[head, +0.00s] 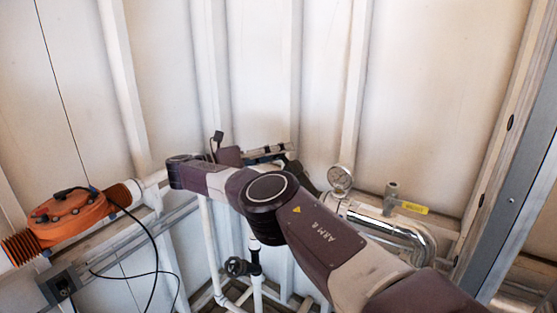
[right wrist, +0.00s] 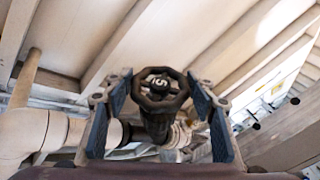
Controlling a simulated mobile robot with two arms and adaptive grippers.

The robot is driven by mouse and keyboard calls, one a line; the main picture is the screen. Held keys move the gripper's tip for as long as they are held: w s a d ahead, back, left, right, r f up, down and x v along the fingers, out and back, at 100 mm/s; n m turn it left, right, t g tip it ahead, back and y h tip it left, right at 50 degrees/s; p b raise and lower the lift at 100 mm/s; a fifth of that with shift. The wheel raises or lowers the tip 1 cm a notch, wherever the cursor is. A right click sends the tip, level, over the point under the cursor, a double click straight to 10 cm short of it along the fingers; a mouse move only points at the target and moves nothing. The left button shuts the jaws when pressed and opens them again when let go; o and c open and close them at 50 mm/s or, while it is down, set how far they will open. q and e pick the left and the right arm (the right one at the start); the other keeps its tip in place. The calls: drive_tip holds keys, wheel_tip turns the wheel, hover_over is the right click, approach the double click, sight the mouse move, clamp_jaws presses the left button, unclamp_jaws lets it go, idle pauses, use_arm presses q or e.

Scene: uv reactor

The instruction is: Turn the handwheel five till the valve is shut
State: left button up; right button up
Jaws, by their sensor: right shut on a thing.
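In the right wrist view, the dark handwheel five (right wrist: 159,84) sits on its stem between the two blue-padded fingers of my right gripper (right wrist: 161,92). Its hub bears a white 5, which looks turned on its head. Dark valve body and pale pipe show behind the wheel. In the head view my right arm reaches in from the lower right and bends back at the wrist. It hides most of the gripper and handwheel five there. My left gripper is not in view.
In the head view, another dark handwheel (head: 237,267) stands on white pipework below my arm. A pressure gauge (head: 340,179), a shiny bent pipe (head: 410,238) and a yellow-handled valve (head: 413,208) are at the right. An orange housing (head: 75,215) with black cables is at the left.

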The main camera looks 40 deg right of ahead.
idle(0.5)
drive_tip(key=o, duration=1.1)
drive_tip(key=shift+o, duration=0.2)
wheel_tip(320, 180, up, 10)
drive_tip(key=shift+c, duration=0.2)
